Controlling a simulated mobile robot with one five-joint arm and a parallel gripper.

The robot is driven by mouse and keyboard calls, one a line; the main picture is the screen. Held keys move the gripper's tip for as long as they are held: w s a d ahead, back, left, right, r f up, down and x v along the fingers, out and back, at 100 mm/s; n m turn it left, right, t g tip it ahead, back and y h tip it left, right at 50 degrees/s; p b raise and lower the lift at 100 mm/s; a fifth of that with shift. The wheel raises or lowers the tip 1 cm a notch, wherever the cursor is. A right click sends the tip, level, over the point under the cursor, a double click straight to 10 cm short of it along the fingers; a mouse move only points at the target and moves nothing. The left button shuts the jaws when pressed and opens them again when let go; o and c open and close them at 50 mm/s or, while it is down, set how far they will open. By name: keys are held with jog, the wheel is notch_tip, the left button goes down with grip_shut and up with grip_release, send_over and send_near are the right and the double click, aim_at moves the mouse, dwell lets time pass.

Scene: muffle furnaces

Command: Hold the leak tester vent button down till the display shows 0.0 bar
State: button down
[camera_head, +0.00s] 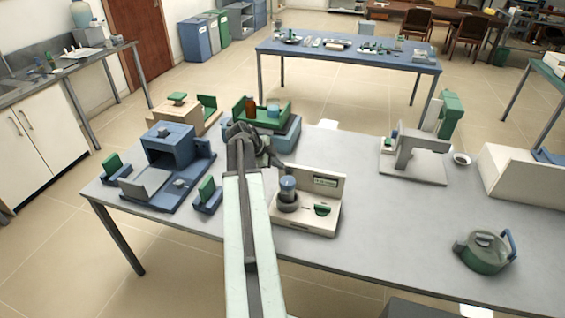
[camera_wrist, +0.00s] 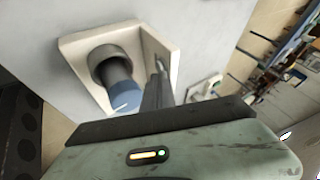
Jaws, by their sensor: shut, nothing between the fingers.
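The leak tester (camera_head: 301,222) is a cream base with an upright back panel on the grey table, just right of my arm. A grey cup with a blue cylinder (camera_head: 288,188) stands on its left. A green part (camera_head: 322,210), which may be the vent button, sits at its right front. The small display (camera_head: 325,181) on the panel is too small to read. My gripper (camera_head: 273,158) is shut and empty, up and left of the tester. In the wrist view my fingers (camera_wrist: 158,85) overlap the tester's panel (camera_wrist: 163,47); the blue cylinder (camera_wrist: 122,95) is beside them. I cannot tell any contact.
A blue furnace-like unit (camera_head: 170,145) and small green-and-blue pieces stand left of my arm. A tray with bottles (camera_head: 262,118) is behind my gripper. A cream stand (camera_head: 415,160) is at right, and a green kettle-like pot (camera_head: 485,252) at front right. The table between is clear.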

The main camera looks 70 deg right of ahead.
jog(key=p+v, duration=0.2)
jog(key=v, duration=0.3)
jog(key=shift+s+a+p, duration=0.15)
jog(key=shift+p, duration=0.15)
jog(key=shift+f, duration=0.1)
